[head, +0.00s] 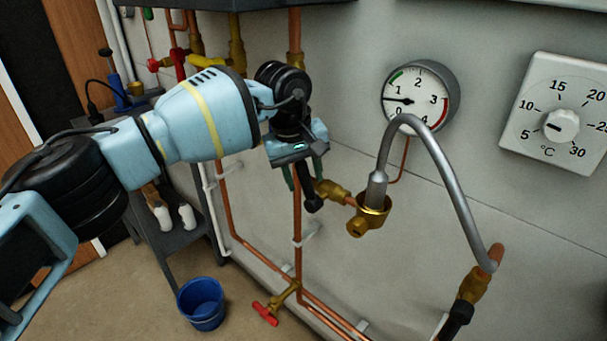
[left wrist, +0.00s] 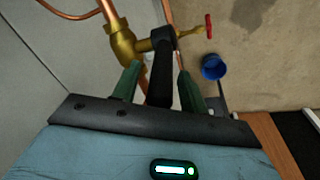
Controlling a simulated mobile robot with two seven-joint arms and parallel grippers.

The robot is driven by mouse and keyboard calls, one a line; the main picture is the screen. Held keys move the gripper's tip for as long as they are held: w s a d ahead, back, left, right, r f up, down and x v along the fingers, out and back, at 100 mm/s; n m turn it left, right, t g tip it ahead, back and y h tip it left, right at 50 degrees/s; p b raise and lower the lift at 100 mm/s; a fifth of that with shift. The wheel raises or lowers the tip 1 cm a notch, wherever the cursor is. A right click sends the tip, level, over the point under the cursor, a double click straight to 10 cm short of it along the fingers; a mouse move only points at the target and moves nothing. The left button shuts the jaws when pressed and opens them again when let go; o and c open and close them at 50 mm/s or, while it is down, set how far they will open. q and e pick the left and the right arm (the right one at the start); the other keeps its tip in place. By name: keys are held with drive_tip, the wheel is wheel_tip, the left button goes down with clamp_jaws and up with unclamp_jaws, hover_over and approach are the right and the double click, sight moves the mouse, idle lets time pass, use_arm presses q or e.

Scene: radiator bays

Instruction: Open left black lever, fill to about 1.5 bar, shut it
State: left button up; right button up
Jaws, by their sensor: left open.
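The left black lever (head: 313,199) hangs down beside a brass valve (head: 331,190). In the left wrist view the lever (left wrist: 161,72) lies between the two green fingers of my left gripper (left wrist: 157,88). The gripper is open around it, and I cannot tell whether either finger touches. In the head view my left gripper (head: 305,176) hides part of the lever. The round pressure gauge (head: 418,98) has its needle between 0 and 1, near 0.5. A green band marks its upper left. My right gripper is not in view.
A grey hose (head: 440,160) arches from a brass fitting (head: 372,210) to a second valve with a black lever (head: 458,316). A thermostat dial (head: 562,124) is on the wall. A blue bucket (head: 201,303) and a red-handled tap (head: 265,313) are low down.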

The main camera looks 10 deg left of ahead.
use_arm(q)
drive_tip(key=v, duration=0.7)
drive_tip(key=shift+r, duration=0.15)
